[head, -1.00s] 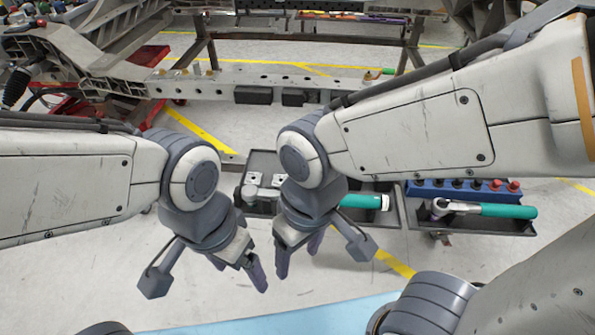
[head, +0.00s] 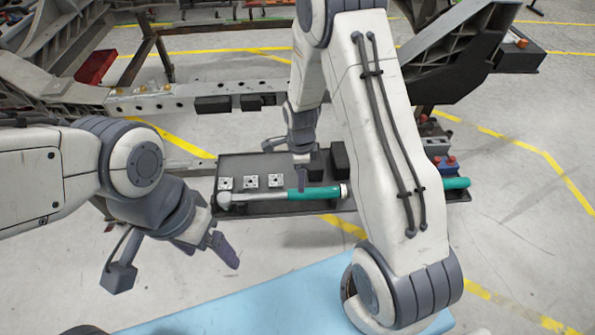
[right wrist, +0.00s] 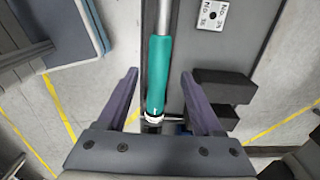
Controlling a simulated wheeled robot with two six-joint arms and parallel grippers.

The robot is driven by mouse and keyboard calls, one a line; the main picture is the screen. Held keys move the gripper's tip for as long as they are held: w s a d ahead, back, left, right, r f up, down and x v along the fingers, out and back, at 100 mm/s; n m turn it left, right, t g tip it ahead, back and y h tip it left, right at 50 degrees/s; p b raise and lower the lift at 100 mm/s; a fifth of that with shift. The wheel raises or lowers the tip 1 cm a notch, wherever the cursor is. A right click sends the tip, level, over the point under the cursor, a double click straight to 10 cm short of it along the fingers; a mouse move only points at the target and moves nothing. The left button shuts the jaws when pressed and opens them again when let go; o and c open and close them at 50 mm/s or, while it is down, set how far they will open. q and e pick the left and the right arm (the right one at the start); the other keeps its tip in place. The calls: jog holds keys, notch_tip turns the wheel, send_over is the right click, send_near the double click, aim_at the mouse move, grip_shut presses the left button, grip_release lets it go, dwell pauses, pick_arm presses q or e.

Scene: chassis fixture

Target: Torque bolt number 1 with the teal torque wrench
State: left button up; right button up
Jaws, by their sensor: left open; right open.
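A torque wrench with a teal handle (head: 312,193) and a silver head lies in the dark tray (head: 270,167). My right gripper (head: 302,182) is above this handle. In the right wrist view the handle (right wrist: 158,75) runs between the two open fingers (right wrist: 163,98), with nothing gripped. A second teal handle (head: 456,183) shows to the right, mostly hidden behind my right arm. My left gripper (head: 208,247) is open and empty, in front of the tray's left end. Small bolts (head: 168,88) stand on the chassis rail (head: 150,102); I cannot read their numbers.
Several square plates (head: 250,182) lie in the tray behind the wrench. Dark blocks (head: 340,158) stand near its right end; they also show in the right wrist view (right wrist: 225,85). A light blue surface (head: 250,305) lies in front, with clear floor between.

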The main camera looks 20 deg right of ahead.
aim_at(299, 194)
notch_tip(299, 194, down, 9)
jog(key=b, duration=0.7)
jog(key=shift+r, duration=0.1)
jog(key=shift+f, duration=0.35)
grip_shut()
jog(key=shift+w+r, duration=0.1)
dwell(0.7)
jog(key=shift+r, duration=0.1)
